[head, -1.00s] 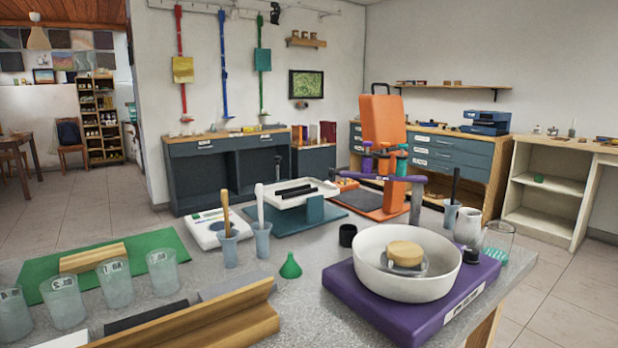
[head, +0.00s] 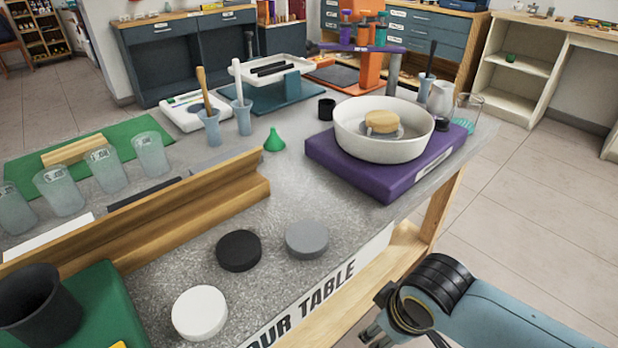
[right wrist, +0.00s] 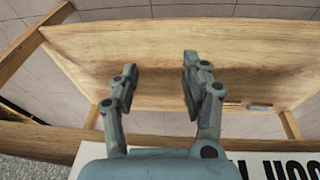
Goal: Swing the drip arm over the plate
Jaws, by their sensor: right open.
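A purple arm (head: 362,48), likely the drip arm, reaches sideways from a grey post at the back of the table. My right gripper (right wrist: 160,70) is open and empty, below the tabletop by the table's wooden side, far from the purple arm. My left gripper is not in view.
Black (head: 239,251), grey (head: 307,240) and white (head: 200,312) pucks lie near the front edge. A wooden rail (head: 180,205), frosted cups (head: 105,170) and a green funnel (head: 274,141) stand left. A glass beaker (head: 467,112) stands behind the purple base. Floor at right is clear.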

